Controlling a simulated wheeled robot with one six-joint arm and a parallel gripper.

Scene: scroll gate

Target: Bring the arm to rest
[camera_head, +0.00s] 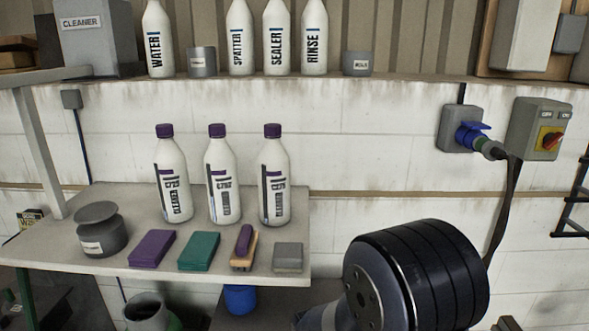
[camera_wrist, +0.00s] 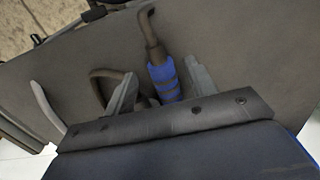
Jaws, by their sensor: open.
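In the wrist view my gripper (camera_wrist: 162,82) shows as two grey fingers standing apart. A blue-banded handle (camera_wrist: 163,78) with a bent brown end lies between or beyond them. I cannot tell how far it is from the fingers. In the head view, the large black and grey joint of my own arm fills the lower right. My gripper is not seen in that view.
A shelf table (camera_head: 200,272) at left holds white bottles (camera_head: 222,180), a grey pot (camera_head: 98,232), coloured blocks and a brush (camera_head: 244,247). A blue plug (camera_head: 472,135) sits in a wall socket, beside a switch box (camera_head: 540,128). A cable hangs behind my arm.

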